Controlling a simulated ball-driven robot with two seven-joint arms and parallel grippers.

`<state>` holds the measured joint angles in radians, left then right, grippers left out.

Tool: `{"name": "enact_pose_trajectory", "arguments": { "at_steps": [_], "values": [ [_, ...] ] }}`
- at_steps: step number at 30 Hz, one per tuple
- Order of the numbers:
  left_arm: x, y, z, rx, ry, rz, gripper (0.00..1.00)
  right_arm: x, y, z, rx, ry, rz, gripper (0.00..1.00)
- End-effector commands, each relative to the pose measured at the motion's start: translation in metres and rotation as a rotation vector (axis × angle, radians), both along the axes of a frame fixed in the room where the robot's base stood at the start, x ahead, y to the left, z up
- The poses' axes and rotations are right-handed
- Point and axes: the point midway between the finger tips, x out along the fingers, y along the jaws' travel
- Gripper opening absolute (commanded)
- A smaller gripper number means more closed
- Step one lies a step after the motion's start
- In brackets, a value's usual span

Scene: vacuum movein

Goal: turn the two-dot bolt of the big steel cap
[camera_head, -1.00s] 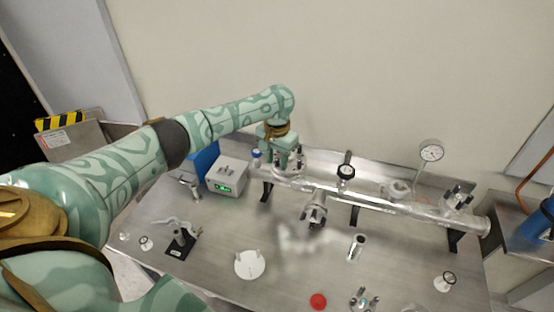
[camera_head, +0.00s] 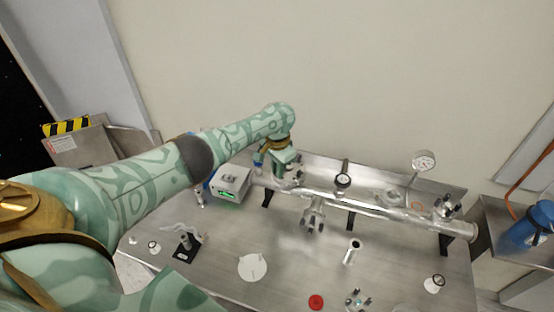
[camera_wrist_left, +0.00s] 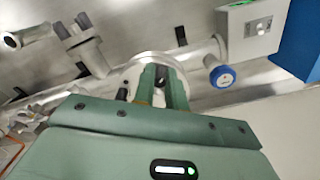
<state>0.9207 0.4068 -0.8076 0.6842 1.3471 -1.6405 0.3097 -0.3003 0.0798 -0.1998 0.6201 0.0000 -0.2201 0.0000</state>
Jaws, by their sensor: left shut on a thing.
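The big steel cap (camera_wrist_left: 138,68) is a round bright disc at the left end of the steel pipe, seen behind my fingers in the left wrist view. My left gripper (camera_wrist_left: 163,88) points down onto it and is shut on a bolt, a dark piece (camera_wrist_left: 160,76) between the fingers. The fingers hide most of it, and I cannot make out its dots. In the head view my left gripper (camera_head: 286,168) stands over the pipe's left end and covers much of the cap. My right gripper is not in view.
A grey box (camera_head: 231,183) with a green display stands left of the cap. A white disc (camera_head: 253,267) and a red cap (camera_head: 316,302) lie in front.

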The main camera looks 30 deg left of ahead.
Motion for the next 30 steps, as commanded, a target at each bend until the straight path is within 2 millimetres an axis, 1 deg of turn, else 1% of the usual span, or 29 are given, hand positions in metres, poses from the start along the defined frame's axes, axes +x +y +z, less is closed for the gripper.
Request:
{"name": "enact_pose_trajectory", "arguments": {
  "at_steps": [1, 4, 9, 30],
  "values": [
    [0.0000, -0.0017, 0.0054, -0.004, 0.001, -0.040, 0.00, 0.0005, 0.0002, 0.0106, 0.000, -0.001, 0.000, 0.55],
    [0.0003, -0.0011, 0.0025, -0.003, 0.000, -0.136, 0.00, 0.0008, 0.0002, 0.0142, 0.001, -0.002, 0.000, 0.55],
    [0.0007, -0.0004, -0.0002, -0.003, -0.001, -0.300, 0.00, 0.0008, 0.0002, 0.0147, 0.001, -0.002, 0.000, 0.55],
    [0.0022, 0.0000, -0.0003, -0.004, -0.004, -0.965, 0.00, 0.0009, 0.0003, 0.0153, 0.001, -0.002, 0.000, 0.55]
  ]
}}
